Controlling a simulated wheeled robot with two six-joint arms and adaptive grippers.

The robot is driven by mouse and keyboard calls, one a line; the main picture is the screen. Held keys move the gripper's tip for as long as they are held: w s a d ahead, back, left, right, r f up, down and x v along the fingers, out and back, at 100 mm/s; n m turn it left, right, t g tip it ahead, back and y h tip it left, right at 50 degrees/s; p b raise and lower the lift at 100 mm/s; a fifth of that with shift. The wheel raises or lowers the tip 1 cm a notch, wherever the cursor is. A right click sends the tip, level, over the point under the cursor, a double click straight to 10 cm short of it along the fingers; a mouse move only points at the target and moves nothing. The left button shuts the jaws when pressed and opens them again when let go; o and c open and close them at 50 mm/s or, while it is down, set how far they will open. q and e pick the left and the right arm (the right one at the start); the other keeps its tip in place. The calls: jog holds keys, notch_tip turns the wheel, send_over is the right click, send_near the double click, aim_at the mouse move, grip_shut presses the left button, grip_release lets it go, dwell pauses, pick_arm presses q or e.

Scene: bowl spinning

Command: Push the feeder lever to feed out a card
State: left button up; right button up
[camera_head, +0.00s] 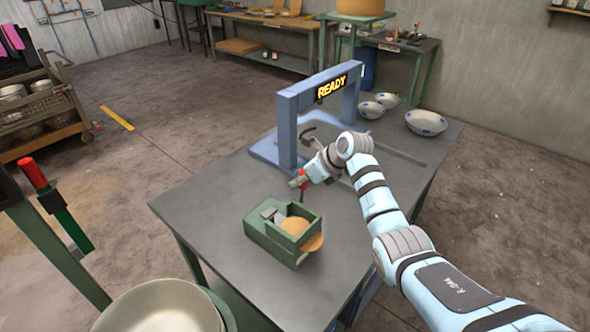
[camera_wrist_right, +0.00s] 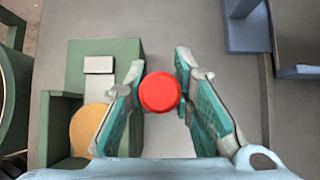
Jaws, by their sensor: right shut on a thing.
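The green feeder box (camera_head: 262,237) stands on the grey table, and it also shows in the right wrist view (camera_wrist_right: 128,65). The stem below the knob is hidden in the wrist view. My left gripper is not in view.
A blue arch (camera_head: 288,130) with a lit READY sign (camera_head: 331,88) stands behind the feeder. Several pale bowls, one here (camera_head: 426,122), sit at the table's far right. A large bowl (camera_head: 160,308) is at lower left. The table's left part is clear.

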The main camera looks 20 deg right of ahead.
jog(key=shift+s+d+r, duration=0.2)
jog(key=shift+s+r, duration=0.05)
jog(key=shift+s, duration=0.1)
jog(key=shift+f, duration=0.15)
jog(key=shift+s+d+f+p, duration=0.1)
jog(key=shift+s+d+p, duration=0.15)
jog(key=shift+s+p, duration=0.25)
jog(key=shift+s+d+f+p, duration=0.1)
jog(key=shift+s+d+p, duration=0.1)
jog(key=shift+s+p, duration=0.2)
jog(key=shift+s+d+f, duration=0.15)
jog(key=shift+s+d, duration=0.1)
jog(key=shift+s, duration=0.15)
jog(key=o, duration=2.3)
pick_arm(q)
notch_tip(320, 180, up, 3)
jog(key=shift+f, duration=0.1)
